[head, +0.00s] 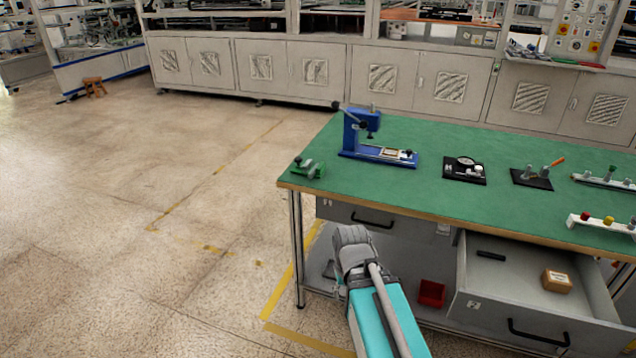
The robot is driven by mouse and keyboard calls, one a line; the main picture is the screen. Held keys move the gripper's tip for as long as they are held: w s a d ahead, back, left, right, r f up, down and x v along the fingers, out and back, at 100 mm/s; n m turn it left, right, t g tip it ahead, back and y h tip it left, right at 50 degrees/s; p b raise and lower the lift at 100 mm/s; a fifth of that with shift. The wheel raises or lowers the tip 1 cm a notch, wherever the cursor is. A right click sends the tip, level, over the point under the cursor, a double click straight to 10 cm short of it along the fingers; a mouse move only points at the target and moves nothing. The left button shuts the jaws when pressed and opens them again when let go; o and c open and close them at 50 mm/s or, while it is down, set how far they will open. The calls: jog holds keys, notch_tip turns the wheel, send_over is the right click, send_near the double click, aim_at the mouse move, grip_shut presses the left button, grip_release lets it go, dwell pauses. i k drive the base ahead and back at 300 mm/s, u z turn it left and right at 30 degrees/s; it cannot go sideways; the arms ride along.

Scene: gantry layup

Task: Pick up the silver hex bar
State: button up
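I cannot pick out a silver hex bar for certain in the head view. A small green fixture (308,169) with grey parts sits at the left corner of the green-topped bench (380,205); its grey parts are too small to identify. In the open drawer (480,302) lie a short dark bar (491,256) and a brown box (557,281). My arm, teal and grey, rises from the bottom edge in front of the bench's left part. No gripper fingers can be made out.
On the bench stand a blue press (372,140), a black gauge stand (464,169), a black plate with handled tools (532,178) and pale racks (603,222) at the right. A red bin (431,293) is below. Open floor (110,210) lies left; grey cabinets (300,68) line the back.

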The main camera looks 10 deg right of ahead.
aim_at(311, 174)
jog(key=k, duration=0.3)
jog(key=u, duration=1.3)
jog(key=i, duration=1.1)
jog(key=z, duration=0.7)
